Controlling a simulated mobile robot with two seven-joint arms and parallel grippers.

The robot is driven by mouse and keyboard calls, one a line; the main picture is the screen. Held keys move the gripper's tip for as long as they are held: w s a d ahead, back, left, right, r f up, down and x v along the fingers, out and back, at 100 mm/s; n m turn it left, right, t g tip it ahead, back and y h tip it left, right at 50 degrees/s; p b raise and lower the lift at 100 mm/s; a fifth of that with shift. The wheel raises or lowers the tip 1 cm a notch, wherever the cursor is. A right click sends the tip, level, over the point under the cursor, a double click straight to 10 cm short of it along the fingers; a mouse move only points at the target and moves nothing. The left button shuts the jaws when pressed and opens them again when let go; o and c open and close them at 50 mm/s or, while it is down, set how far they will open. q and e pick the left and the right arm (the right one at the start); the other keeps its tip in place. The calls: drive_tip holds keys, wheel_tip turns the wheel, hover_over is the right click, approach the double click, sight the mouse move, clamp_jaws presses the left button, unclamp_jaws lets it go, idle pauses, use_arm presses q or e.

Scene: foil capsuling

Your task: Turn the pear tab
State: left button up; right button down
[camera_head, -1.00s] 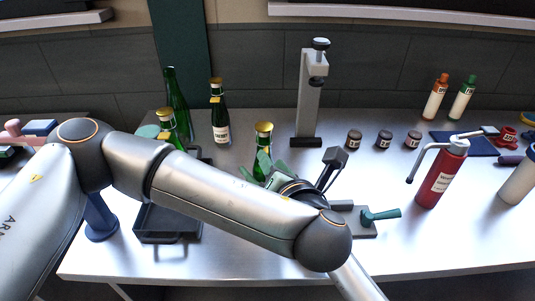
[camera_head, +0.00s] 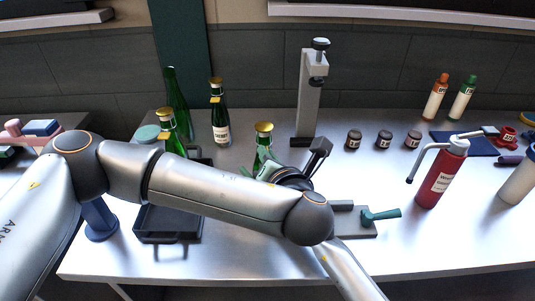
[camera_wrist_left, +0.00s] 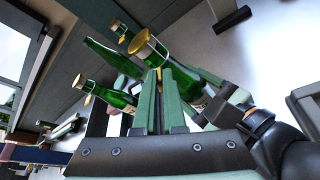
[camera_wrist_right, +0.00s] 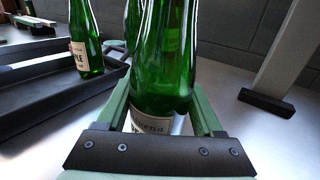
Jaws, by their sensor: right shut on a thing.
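A green bottle with a gold foil cap (camera_head: 264,127) stands mid-table; its cap is close in the left wrist view (camera_wrist_left: 147,45). My right gripper (camera_wrist_right: 160,95) is shut around this bottle's body, one finger each side; its label (camera_wrist_right: 155,124) is partly covered. My left gripper (camera_wrist_left: 161,76) has its fingertips close together just below the gold cap. A small gold tab (camera_wrist_left: 162,73) shows at the fingertips; I cannot tell whether they pinch it. In the head view the left arm hides much of both grippers. I cannot read which bottle is pear.
Other green bottles (camera_head: 220,122) (camera_head: 169,135) stand left. A black tray (camera_head: 168,234) lies front left. A grey press stand (camera_head: 308,98) is behind, with small dark jars (camera_head: 354,139) to its right. A red bottle (camera_head: 441,178) and a green-handled fixture (camera_head: 380,215) are right.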

use_arm(q)
drive_tip(key=shift+n, duration=0.3)
clamp_jaws()
drive_tip(key=n+h, duration=0.3)
drive_tip(key=n, duration=0.2)
drive_tip(key=a+n+t+h, duration=0.1)
drive_tip(key=n+h, duration=0.2)
drive_tip(key=n, duration=0.3)
drive_tip(key=n+t+h, duration=0.1)
drive_tip(key=n+h, duration=0.3)
drive_tip(key=n, duration=0.2)
drive_tip(key=shift+a+f, duration=0.3)
drive_tip(key=shift+f, duration=0.1)
idle(0.5)
drive_tip(key=shift+n+t, duration=0.3)
drive_tip(key=shift+n, duration=0.1)
drive_tip(key=o, duration=0.6)
unclamp_jaws()
drive_tip(key=shift+c, duration=0.2)
